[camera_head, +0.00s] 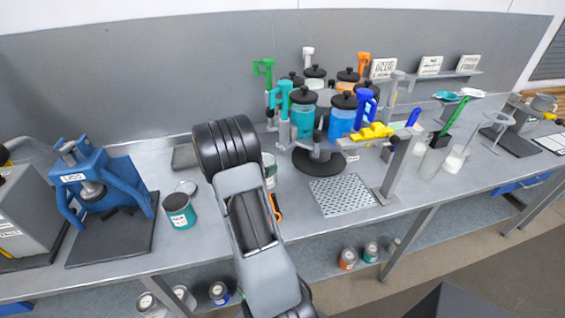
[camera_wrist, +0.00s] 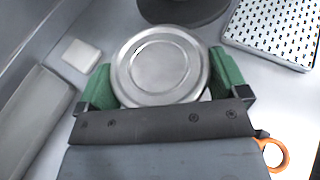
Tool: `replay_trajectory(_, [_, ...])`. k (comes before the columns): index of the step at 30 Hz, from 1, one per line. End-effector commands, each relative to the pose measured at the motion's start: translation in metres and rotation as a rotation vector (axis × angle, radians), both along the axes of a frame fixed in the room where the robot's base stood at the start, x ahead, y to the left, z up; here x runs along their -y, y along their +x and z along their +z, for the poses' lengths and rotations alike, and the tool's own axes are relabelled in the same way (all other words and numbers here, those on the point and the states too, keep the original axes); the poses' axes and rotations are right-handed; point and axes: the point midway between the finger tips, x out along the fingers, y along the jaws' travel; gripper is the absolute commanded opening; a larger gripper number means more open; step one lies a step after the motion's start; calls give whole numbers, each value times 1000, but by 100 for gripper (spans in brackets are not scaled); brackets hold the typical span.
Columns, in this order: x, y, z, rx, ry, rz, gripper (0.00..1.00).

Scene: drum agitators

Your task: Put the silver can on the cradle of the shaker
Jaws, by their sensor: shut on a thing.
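A round can with a silver lid (camera_wrist: 158,62) sits between the green pads of my gripper (camera_wrist: 162,85) in the wrist view. The pads press on its two sides. In the head view a small part of the can (camera_head: 270,166) shows beside my wrist, over the bench; my arm hides the rest. I cannot tell whether it touches the bench. A blue clamp machine (camera_head: 108,185) on a black base stands at the left. A grey machine (camera_head: 518,128) on a dark base stands at the far right. I cannot tell which is the shaker; no cradle is clear.
A teal-labelled can (camera_head: 180,211) stands on the bench left of my arm. A perforated tray (camera_head: 342,195) and a carousel of coloured jars with a black round base (camera_head: 319,161) are to the right. More cans (camera_head: 347,260) stand on the lower shelf. A grey wall closes the back.

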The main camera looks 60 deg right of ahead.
Motion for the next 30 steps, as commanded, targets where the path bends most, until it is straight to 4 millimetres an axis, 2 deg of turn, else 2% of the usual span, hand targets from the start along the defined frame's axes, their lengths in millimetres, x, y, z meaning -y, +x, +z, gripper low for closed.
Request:
replay_trajectory(3, [23,1,1,2,-2,4,37])
replay_trajectory(9, [46,3,1,2,-1,13,37])
replay_trajectory(17, [56,4,1,2,-2,14,37])
replay_trajectory(21, [68,4,0,0,-1,18,37])
replay_trajectory(26, [68,2,-30,-1,0,13,37])
replay_trajectory(30, [70,0,-35,2,-3,9,37])
